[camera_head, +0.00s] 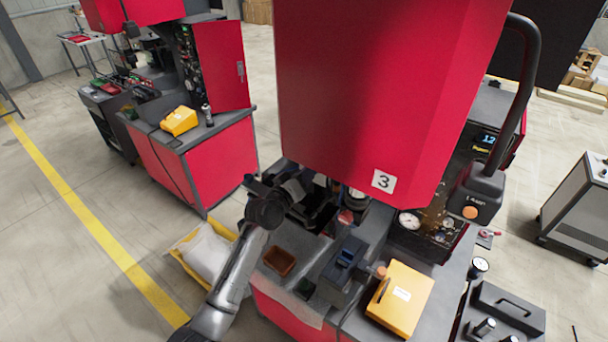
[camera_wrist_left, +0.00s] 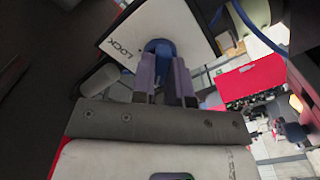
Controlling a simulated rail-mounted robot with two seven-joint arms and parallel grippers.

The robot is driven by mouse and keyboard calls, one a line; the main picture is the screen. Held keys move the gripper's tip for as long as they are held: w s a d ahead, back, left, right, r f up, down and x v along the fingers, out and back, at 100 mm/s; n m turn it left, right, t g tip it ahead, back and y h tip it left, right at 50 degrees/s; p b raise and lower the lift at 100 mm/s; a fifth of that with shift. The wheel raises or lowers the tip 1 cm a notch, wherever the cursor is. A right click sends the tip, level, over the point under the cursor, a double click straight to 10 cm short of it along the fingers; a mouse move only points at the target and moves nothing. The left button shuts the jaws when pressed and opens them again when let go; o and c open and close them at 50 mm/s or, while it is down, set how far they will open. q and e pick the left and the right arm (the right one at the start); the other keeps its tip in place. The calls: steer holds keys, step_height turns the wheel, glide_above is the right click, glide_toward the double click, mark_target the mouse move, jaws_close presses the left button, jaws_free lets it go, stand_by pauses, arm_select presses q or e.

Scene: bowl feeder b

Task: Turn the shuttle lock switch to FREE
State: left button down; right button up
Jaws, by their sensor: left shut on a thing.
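In the left wrist view the shuttle lock switch is a blue knob (camera_wrist_left: 159,47) on a white plate (camera_wrist_left: 128,24) with the word LOCK printed at its left. No FREE mark can be read, and I cannot tell which way the knob points. My left gripper (camera_wrist_left: 166,72) is shut on the knob, with a purple-grey finger at each side of it. In the head view my left gripper (camera_head: 297,190) is reaching in beside the lower left of the red hood (camera_head: 365,95) marked 3. The switch is hidden there. My right gripper is out of view.
Under the hood, the bench holds a small brown tray (camera_head: 279,261), a blue-topped device (camera_head: 347,255) and a yellow box (camera_head: 400,298). A pendant (camera_head: 476,195) hangs at the hood's right. A white sack (camera_head: 207,252) lies left of the bench.

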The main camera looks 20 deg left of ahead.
arm_select(q)
steer(key=shift+f+n, duration=0.1)
steer(key=shift+n, duration=0.4)
steer(key=c, duration=1.1)
jaws_free()
steer(key=shift+s, duration=0.1)
steer(key=b+v, duration=0.2)
steer(key=v, duration=1.1)
steer(key=shift+s+a, duration=0.15)
steer(key=shift+s, duration=0.1)
